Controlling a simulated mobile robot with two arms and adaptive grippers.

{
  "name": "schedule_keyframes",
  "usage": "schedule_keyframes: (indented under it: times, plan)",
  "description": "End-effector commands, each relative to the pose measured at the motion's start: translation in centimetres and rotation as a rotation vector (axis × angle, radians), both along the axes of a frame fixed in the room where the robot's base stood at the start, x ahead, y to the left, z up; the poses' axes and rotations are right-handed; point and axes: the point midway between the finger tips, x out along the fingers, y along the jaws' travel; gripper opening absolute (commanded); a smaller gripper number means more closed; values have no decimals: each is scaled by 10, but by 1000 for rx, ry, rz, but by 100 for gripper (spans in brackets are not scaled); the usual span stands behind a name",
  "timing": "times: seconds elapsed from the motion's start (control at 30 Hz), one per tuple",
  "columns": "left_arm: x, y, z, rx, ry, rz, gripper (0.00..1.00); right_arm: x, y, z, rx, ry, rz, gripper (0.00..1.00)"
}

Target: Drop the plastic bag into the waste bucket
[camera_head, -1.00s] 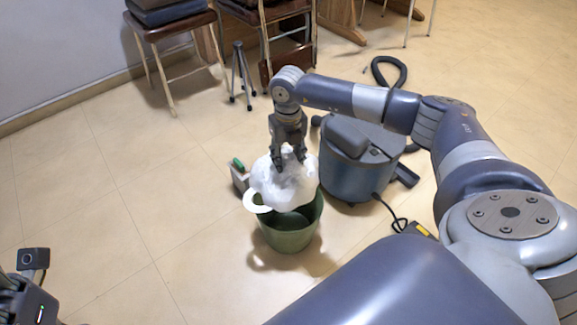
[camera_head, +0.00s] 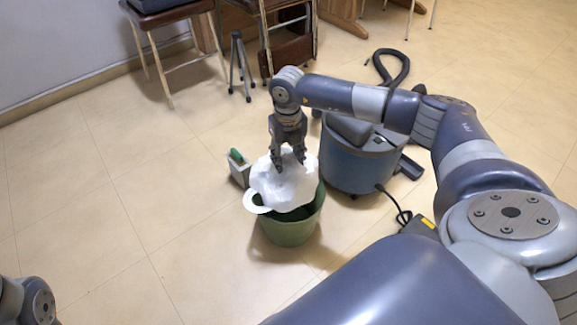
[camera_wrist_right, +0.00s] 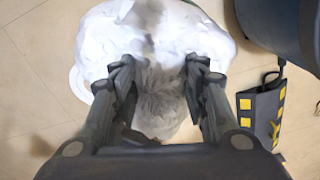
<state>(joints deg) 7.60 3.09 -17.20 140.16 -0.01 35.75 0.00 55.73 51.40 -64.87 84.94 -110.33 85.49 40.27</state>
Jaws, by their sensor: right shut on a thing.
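The white plastic bag (camera_head: 283,185) hangs bunched from my right gripper (camera_head: 288,160), which points down and is shut on its top. In the head view the bag overlaps the green waste bucket (camera_head: 290,232) and covers much of its opening; I cannot tell whether its lower part is below the rim. A white loop sticks out on the bag's left. In the right wrist view the bag (camera_wrist_right: 155,40) shows beyond and between the fingers (camera_wrist_right: 165,95), hiding most of the bucket. Only a piece of my left arm shows at the lower left; its gripper is out of view.
A blue vacuum cleaner (camera_head: 358,162) stands close to the bucket's right, with a black hose behind. A small box with a green-handled item (camera_head: 238,168) sits to the left. A chair (camera_head: 170,20) and a tripod (camera_head: 240,65) stand behind. Floor at the left is clear.

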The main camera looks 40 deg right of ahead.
Motion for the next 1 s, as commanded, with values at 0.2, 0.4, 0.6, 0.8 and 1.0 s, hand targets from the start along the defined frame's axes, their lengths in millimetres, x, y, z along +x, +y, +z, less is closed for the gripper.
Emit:
schedule_keyframes:
  times: [0.2, 0.4, 0.6, 0.8, 1.0]
  plan:
    - [0, 0, 0, 0, 0, 0, 40, 0, 0, 0, 0, 0, 0, 64]
    - [0, 0, 0, 0, 0, 0, 40, 0, 0, 0, 0, 0, 0, 64]
    - [1, 0, -1, 0, 2, 0, 40, 1, 0, 12, 0, -3, 1, 64]
    - [0, 0, -1, -1, 1, 0, 40, 1, 0, 52, 0, -5, 0, 64]
    - [0, 0, -1, 0, 1, 0, 40, 1, 0, 92, -1, -3, 0, 64]
